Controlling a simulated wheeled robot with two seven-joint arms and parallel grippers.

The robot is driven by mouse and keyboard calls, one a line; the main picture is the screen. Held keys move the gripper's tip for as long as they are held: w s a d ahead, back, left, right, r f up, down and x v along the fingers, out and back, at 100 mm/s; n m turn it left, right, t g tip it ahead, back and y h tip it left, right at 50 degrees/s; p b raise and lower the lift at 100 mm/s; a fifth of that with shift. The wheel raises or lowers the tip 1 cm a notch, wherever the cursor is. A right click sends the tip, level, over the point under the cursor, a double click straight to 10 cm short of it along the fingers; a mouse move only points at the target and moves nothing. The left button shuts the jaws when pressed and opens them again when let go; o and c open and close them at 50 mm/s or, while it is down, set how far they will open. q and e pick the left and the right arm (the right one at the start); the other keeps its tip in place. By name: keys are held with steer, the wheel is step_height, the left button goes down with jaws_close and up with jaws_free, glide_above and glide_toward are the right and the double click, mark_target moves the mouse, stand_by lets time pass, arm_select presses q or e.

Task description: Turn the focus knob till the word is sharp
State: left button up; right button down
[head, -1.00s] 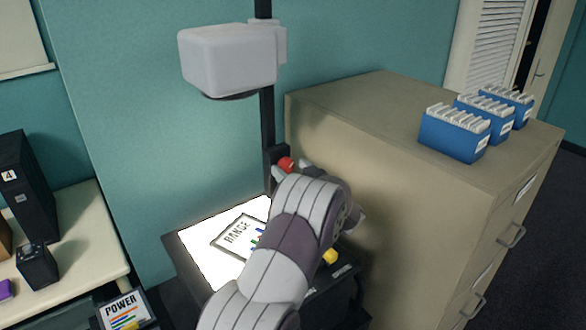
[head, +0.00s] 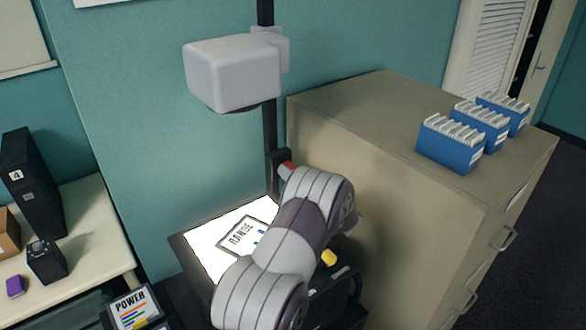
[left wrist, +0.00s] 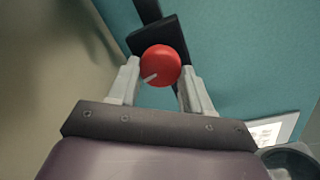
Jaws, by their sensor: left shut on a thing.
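The red focus knob (left wrist: 163,60) sits on the dark carriage of the projector's post (head: 270,130); a sliver of the knob (head: 287,166) shows in the head view. My left gripper (left wrist: 158,70) has its two fingers on either side of the knob and is shut on it. The knob's white mark points to the lower left in the wrist view. The grey projector head (head: 230,75) is above the bright stage (head: 205,253), where a framed sheet (head: 241,236) reads RANGE. My left forearm hides part of the stage. The projected word is out of view. My right gripper is not in view.
A beige filing cabinet (head: 360,110) stands close right of the post, with blue file boxes (head: 447,147) on top. A cream table (head: 95,235) at left holds a black box (head: 33,180). A POWER sheet (head: 133,308) lies at lower left.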

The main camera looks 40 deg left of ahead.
arm_select(q)
steer(key=o, duration=1)
steer(key=shift+o, duration=0.2)
steer(key=shift+d, duration=0.15)
steer(key=shift+r, duration=0.1)
step_height(320, 180, up, 3)
steer(key=shift+w+r+b, duration=0.1)
steer(key=shift+w+b, duration=0.05)
steer(key=shift+b, duration=0.75)
steer(key=w+d+r+b, duration=0.1)
steer(key=d+r+b, duration=0.1)
steer(key=d+r, duration=0.5)
steer(key=shift+w+d+r+b, duration=0.3)
steer(key=shift+d+r, duration=0.1)
steer(key=shift+d, duration=1.9)
